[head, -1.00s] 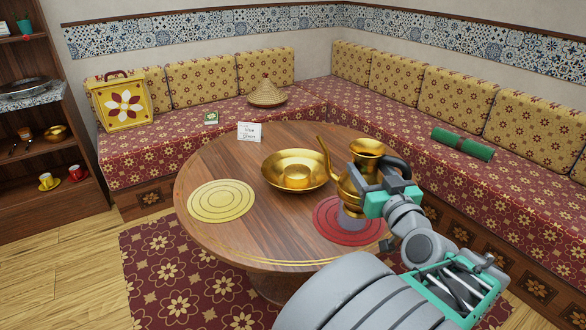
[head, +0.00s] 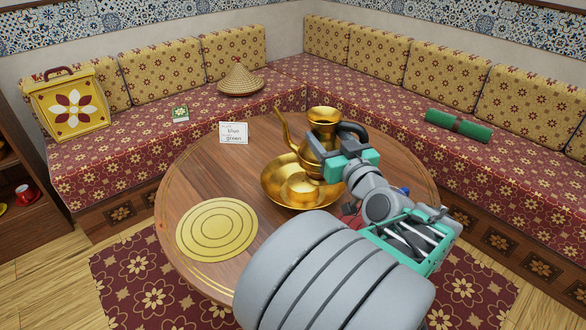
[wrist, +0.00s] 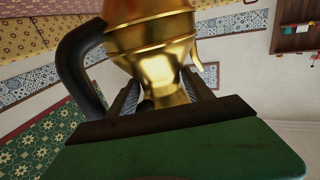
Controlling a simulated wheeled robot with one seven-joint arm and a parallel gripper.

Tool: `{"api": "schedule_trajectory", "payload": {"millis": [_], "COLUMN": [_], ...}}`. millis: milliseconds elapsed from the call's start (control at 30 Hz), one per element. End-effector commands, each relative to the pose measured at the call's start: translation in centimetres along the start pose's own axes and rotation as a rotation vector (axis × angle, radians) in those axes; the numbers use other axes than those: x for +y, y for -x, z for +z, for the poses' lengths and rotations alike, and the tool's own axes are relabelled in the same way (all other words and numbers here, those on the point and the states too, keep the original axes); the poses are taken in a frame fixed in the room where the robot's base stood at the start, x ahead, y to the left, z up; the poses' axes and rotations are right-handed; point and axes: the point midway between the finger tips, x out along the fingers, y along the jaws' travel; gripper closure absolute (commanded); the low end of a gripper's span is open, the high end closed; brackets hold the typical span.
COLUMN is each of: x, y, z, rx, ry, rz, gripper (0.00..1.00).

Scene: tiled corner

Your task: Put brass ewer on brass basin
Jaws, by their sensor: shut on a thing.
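The brass ewer (head: 310,151) has a long thin spout on its left and a dark curved handle on its right. My gripper (head: 338,158) is shut on it. In the wrist view the ewer (wrist: 155,55) sits between the two fingers (wrist: 160,98). The brass basin (head: 272,188) lies on the round wooden table, with a raised cup-like centre (head: 300,190). In the head view the ewer overlaps the basin's back right part. I cannot tell the height between them.
A round yellow mat (head: 216,230) lies on the table (head: 190,180) at the left. A red mat (head: 350,218) is mostly hidden by my arm. Cushioned benches surround the table's back.

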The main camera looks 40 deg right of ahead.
Motion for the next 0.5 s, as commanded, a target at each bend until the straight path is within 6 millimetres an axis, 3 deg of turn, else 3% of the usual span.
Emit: {"api": "schedule_trajectory", "payload": {"millis": [367,500], "x": [0.4,0.8], "y": [-8.5,-11.0], "z": [3.6,6.7], "rx": [0.002,0.001], "ry": [-0.001,-0.003], "rz": [-0.008,-0.004], "gripper": [1.00,1.00]}}
